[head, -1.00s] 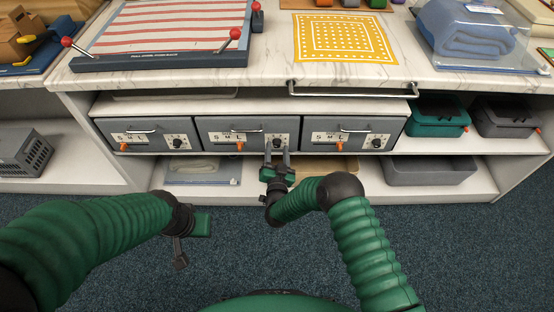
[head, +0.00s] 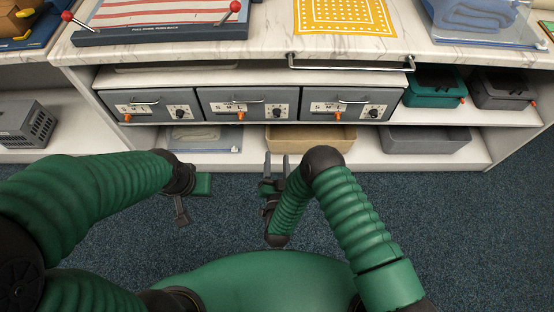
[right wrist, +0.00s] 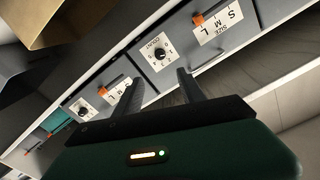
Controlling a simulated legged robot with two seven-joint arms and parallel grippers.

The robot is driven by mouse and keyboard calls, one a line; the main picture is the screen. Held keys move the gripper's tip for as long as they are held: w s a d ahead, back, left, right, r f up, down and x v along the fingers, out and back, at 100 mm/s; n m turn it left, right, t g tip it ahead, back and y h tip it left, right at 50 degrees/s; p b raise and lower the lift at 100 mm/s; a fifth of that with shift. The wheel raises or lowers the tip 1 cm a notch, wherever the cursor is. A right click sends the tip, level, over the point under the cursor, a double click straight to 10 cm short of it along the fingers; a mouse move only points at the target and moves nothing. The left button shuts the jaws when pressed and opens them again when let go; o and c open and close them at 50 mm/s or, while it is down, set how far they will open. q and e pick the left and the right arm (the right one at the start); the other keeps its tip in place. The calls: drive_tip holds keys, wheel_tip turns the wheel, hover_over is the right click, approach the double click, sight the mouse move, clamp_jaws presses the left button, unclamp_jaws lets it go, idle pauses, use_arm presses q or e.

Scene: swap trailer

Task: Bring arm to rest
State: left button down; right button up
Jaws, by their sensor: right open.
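My right gripper (head: 276,163) is open and empty in front of the lower shelf, below the middle grey drawer (head: 248,106). In the right wrist view its two dark fingers (right wrist: 158,92) stand apart with nothing between them. My left gripper (head: 190,190) hangs low over the floor at the left, and its jaws are too unclear to judge. The middle drawer and the right grey drawer (head: 352,104) look closed, as does the left one (head: 150,106). Each has a handle, an orange slider on an S M L label and a round dial.
The marble counter (head: 250,50) has a metal rail (head: 350,67) along its front. The lower shelf holds a tan bin (head: 310,138), a grey bin (head: 425,139) and a clear flat case (head: 205,140). A teal box (head: 434,87) sits right of the drawers. The carpet in front is clear.

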drive_tip(key=w+r+n+g+y, duration=0.3)
drive_tip(key=w+r+g, duration=0.1)
drive_tip(key=w+r, duration=0.15)
drive_tip(key=s+d+r+n+g, duration=0.1)
drive_tip(key=d+r+g, duration=0.2)
drive_tip(key=d+g, duration=0.15)
drive_tip(key=s+d+r+g+h, duration=0.2)
drive_tip(key=s+d+r+g, duration=0.15)
drive_tip(key=s+d, duration=0.6)
drive_tip(key=s+d+r+g+h, duration=0.1)
drive_tip(key=s+d+r+g, duration=0.4)
drive_tip(key=s, duration=0.7)
wheel_tip(320, 180, up, 22)
drive_tip(key=t+p, duration=0.1)
drive_tip(key=p, duration=2.2)
drive_tip(key=shift+d+r+t+p, duration=0.15)
drive_tip(key=shift+d+t+p, duration=0.15)
drive_tip(key=shift+d, duration=0.05)
